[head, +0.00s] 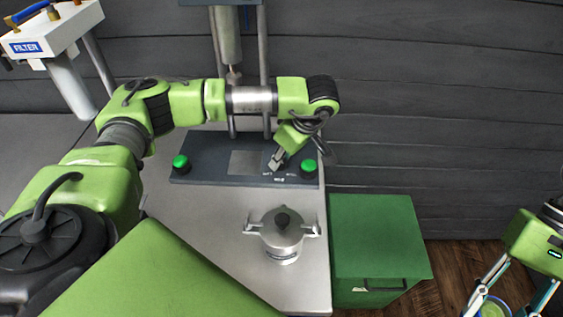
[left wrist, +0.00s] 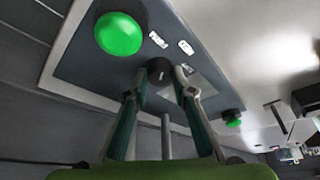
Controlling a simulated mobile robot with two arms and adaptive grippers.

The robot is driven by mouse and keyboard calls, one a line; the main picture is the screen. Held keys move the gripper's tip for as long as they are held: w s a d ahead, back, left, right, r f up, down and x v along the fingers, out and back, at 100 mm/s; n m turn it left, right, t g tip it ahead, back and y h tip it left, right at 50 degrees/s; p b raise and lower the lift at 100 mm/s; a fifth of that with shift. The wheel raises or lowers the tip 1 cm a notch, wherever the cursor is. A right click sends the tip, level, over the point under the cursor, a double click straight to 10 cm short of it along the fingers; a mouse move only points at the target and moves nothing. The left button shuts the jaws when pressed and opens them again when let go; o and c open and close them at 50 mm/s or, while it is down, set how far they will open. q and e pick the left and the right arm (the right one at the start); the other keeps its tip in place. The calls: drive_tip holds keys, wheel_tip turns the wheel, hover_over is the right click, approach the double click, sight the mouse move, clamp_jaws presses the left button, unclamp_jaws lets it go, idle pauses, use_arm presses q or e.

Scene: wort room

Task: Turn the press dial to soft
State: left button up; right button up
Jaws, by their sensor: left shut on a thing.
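The press dial (left wrist: 158,70) is a small dark round knob on the grey press base (head: 205,175), between two green buttons. White labels (left wrist: 186,47) sit beside it, too small to read surely, and I cannot tell which one the dial points to. My left gripper (head: 276,164) reaches down to the front right of the base and hides the dial in the head view. In the left wrist view its two fingers (left wrist: 160,88) are closed in on either side of the dial. My right gripper (head: 508,305) is at the lower right, its fingers wide apart, tips cut off.
Green buttons (head: 180,163) (head: 309,166) flank the press plate. A metal lidded pot (head: 282,235) stands on the steel table in front. A green box (head: 375,235) stands right of the table. A round yellow-green thing (head: 494,309) shows between my right fingers. A filter unit (head: 45,35) is upper left.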

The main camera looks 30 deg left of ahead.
use_arm(q)
drive_tip(key=m+t+b, duration=0.1)
drive_tip(key=m+b, duration=0.3)
drive_tip(key=m+t+h+b, duration=0.1)
drive_tip(key=m+t+b, duration=0.1)
drive_tip(key=m+b, duration=0.1)
drive_tip(key=shift+s+f+m+h+b, duration=0.2)
drive_tip(key=shift+m+h+b, duration=0.15)
drive_tip(key=shift+m, duration=0.25)
drive_tip(key=m+h+b, duration=0.1)
drive_tip(key=m+b, duration=0.1)
drive_tip(key=shift+a+m+t, duration=0.1)
drive_tip(key=shift+m+t, duration=0.2)
drive_tip(key=shift+m, duration=0.1)
drive_tip(key=m+b, duration=0.1)
drive_tip(key=m+h+b, duration=0.1)
drive_tip(key=m, duration=0.1)
drive_tip(key=shift+a+r+m+t+b, duration=0.1)
drive_tip(key=shift+a+m+t+b, duration=0.05)
drive_tip(key=shift+m+t+b, duration=0.2)
drive_tip(key=shift+r+m+h+b, duration=0.1)
drive_tip(key=shift+m+h+b, duration=0.85)
drive_tip(key=shift+m, duration=1.3)
drive_tip(key=o, duration=1.1)
drive_tip(key=shift+a, duration=0.1)
drive_tip(key=shift+s, duration=0.1)
drive_tip(key=shift+r, duration=0.15)
